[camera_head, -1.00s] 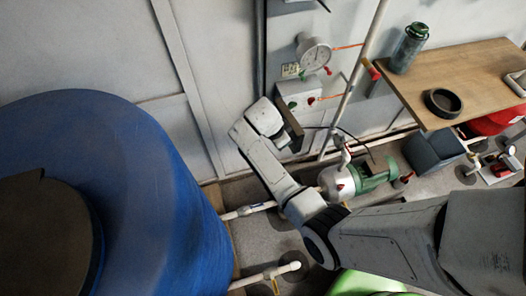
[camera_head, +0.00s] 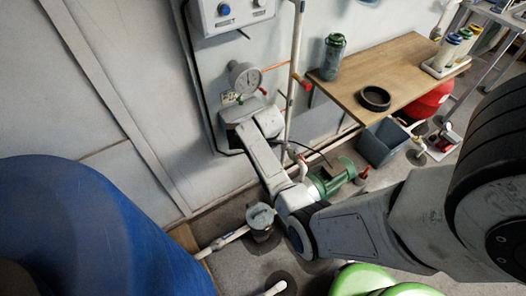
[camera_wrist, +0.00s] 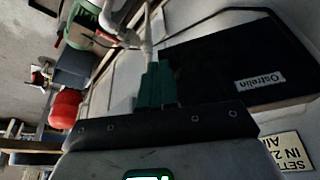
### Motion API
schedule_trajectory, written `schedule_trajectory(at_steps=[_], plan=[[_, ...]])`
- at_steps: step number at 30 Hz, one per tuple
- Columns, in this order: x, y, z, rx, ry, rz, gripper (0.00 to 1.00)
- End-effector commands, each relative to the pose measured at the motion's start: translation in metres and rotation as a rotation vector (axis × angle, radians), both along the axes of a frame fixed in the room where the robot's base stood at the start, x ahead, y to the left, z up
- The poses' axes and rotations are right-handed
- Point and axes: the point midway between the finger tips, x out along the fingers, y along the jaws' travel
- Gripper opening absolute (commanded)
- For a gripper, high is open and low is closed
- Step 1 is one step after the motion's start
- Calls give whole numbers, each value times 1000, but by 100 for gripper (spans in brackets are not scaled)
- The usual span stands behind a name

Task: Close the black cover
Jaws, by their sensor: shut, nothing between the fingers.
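In the wrist view a flat black panel (camera_wrist: 215,85) with a white "Ostrelin" label lies at the right, beside my fingers; it appears to be the black cover. My gripper (camera_wrist: 154,68) shows its two green fingers together, shut and empty. The fingertips are at the panel's left edge; I cannot tell whether they touch it. In the head view my arm reaches the wall below the round gauge (camera_head: 244,76), and my fingers and the panel are hidden there.
A blue tank (camera_head: 95,230) fills the lower left. A wooden table (camera_head: 425,70) at the right holds a green bottle (camera_head: 332,57) and a black ring (camera_head: 374,98). A wall box (camera_head: 232,14) hangs above.

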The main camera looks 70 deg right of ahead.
Motion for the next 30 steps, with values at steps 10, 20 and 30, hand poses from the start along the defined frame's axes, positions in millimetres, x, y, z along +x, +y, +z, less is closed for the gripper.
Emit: schedule_trajectory(at_steps=[10, 20, 30], plan=[[11, -51, -2, 0, -2, 284, 0], [23, -74, -1, 1, 0, 352, 0], [27, -80, 0, 1, 1, 351, 0]])
